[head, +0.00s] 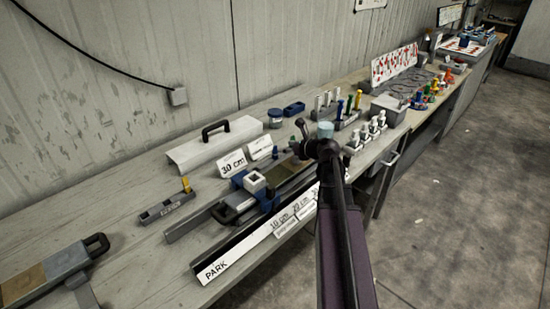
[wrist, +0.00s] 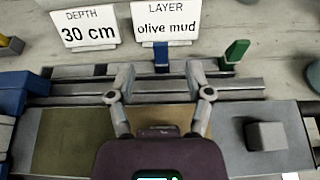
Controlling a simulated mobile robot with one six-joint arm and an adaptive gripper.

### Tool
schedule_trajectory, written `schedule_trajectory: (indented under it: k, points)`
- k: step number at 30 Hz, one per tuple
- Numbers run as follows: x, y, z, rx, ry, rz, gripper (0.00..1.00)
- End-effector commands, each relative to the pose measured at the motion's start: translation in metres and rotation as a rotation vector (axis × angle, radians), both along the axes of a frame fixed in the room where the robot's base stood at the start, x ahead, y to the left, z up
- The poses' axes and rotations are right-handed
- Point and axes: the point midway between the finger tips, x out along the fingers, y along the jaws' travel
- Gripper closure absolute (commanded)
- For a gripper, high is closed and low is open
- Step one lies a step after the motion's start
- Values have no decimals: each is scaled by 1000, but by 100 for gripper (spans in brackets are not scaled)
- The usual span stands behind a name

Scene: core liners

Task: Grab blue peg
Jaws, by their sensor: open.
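In the wrist view a small blue peg (wrist: 161,56) stands upright in a grey rail, just in front of the "LAYER olive mud" sign (wrist: 165,22). My gripper (wrist: 161,74) is open and empty, with one finger to the left of the peg and one to the right. The peg lies about midway between them in the picture, slightly beyond the fingertips. No contact shows. In the head view a small blue peg (head: 275,153) shows beside the signs, left of my arm.
A green peg (wrist: 236,52) stands right of the blue one. A "DEPTH 30 cm" sign (wrist: 87,26) is behind, left. A core tray (wrist: 232,150) lies below the fingers with a grey cube (wrist: 266,135). A handled cover (head: 212,145) and a rack of coloured pegs (head: 347,120) stand on the bench.

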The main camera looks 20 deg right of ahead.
Motion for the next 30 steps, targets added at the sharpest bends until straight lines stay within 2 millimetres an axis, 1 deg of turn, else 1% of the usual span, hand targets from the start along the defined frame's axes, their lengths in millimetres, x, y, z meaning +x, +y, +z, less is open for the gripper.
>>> schedule_trajectory:
  k: [4, 8, 15, 18, 21, 30]
  points:
    - [1, 0, -1, 0, 0, 0, 34]
    - [6, 1, -5, 0, 0, 0, 34]
    - [25, 8, -20, -1, 0, 1, 34]
    - [35, 11, -23, -1, 0, 1, 34]
    - [41, 14, -26, -1, 1, 1, 34]
    - [43, 15, -26, -2, 3, 1, 34]
